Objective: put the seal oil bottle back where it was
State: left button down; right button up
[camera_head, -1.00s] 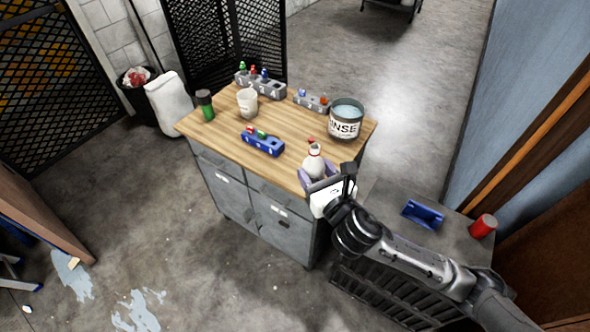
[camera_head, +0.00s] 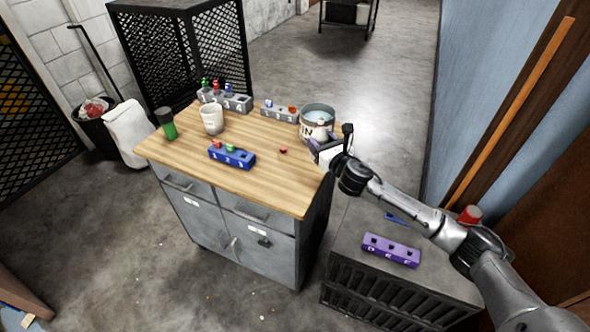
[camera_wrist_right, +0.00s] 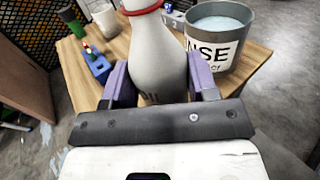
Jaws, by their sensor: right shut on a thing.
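The seal oil bottle, taken to be the white bottle with a red ring at its neck (camera_wrist_right: 158,55), is between the purple fingers of my right gripper (camera_wrist_right: 160,85), which is shut on it. In the head view my right gripper (camera_head: 322,147) is at the right edge of the wooden tabletop (camera_head: 265,185), and the bottle (camera_head: 321,132) shows just in front of the rinse bucket (camera_head: 306,122). The bottle looks upright. Its base is hidden, so I cannot tell whether it touches the table. My left gripper is not in view.
On the table are a blue numbered block (camera_head: 232,158), two grey blocks (camera_head: 225,102) (camera_head: 278,113), a white cup (camera_head: 211,120), a green bottle (camera_head: 169,130) and a small red piece (camera_head: 283,150). A purple block (camera_head: 391,251) and red can (camera_head: 470,215) are on the lower cabinet. The front tabletop is clear.

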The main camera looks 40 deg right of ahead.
jog(key=w+a+f+b, duration=0.1)
jog(key=a+f, duration=0.1)
jog(key=w+a+f+b, duration=0.1)
jog(key=w+a+f, duration=0.1)
jog(key=f, duration=0.1)
jog(key=w+a+f+b, duration=0.1)
jog(key=a+f, duration=0.1)
jog(key=f, duration=0.1)
jog(key=shift+w+a+b, duration=0.1)
jog(key=shift+w+b, duration=0.2)
jog(key=shift+w, duration=0.05)
jog(key=shift+f, duration=0.25)
jog(key=shift+f, duration=0.2)
jog(key=o, duration=1)
